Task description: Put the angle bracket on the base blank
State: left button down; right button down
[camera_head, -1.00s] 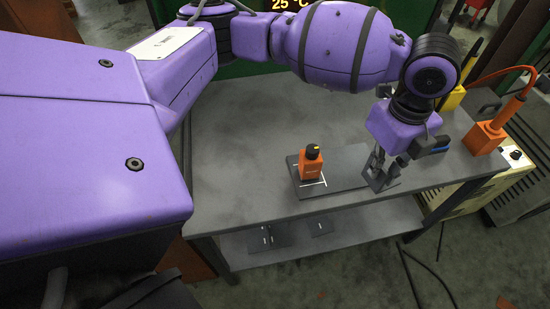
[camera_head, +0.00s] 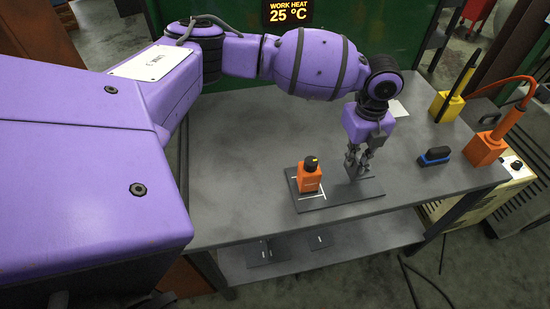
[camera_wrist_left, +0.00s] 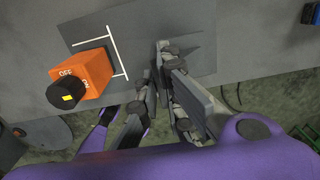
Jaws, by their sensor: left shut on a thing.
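The base blank (camera_head: 340,198) is a flat dark grey plate lying on the table, with white marking lines on its left part. It also shows in the wrist view (camera_wrist_left: 185,25). My left gripper (camera_head: 357,163) is over the right part of the blank, pointing down. In the wrist view its fingers (camera_wrist_left: 163,75) are closed around a thin grey piece, which I take to be the angle bracket (camera_wrist_left: 164,52). Most of the bracket is hidden by the fingers, and I cannot tell whether it touches the blank. My right gripper is not in view.
An orange block with a black knob (camera_head: 310,178) stands on the blank's left part by the white lines, left of my gripper. A blue-black brush (camera_head: 434,156), a yellow holder (camera_head: 447,106) and an orange holder (camera_head: 485,149) stand at the right.

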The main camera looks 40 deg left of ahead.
aim_at(348, 169)
pick_arm(q)
jog(key=shift+w+a+f, duration=0.2)
jog(key=shift+f, duration=0.15)
jog(key=shift+w+a+f, duration=0.15)
jog(key=shift+f, duration=1.55)
jog(key=shift+f, duration=0.2)
jog(key=c, duration=1.9)
grip_release()
jog(key=shift+c, duration=0.2)
notch_tip(348, 169, up, 12)
jog(key=shift+r, duration=0.2)
